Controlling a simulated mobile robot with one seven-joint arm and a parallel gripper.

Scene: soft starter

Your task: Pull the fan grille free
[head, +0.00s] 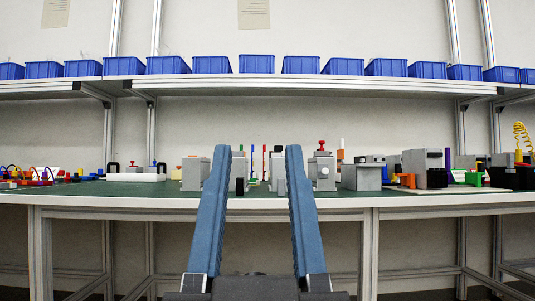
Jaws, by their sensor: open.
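My gripper (257,150) points forward in the head view, with its two long blue fingers wide apart. Nothing is between the fingers; the workbench and the things on it show far behind them. I cannot pick out the fan grille for certain. Grey box-shaped units stand on the bench at the middle, one just left of the left finger (191,173) and one with a red knob on top right of the right finger (322,172). The fingers hide parts of the row.
The long workbench (110,202) has a green top and a pale front edge. Larger grey and black units (427,166) crowd its right side, and colored cables (30,176) lie at the left. A shelf (205,85) with several blue bins runs above.

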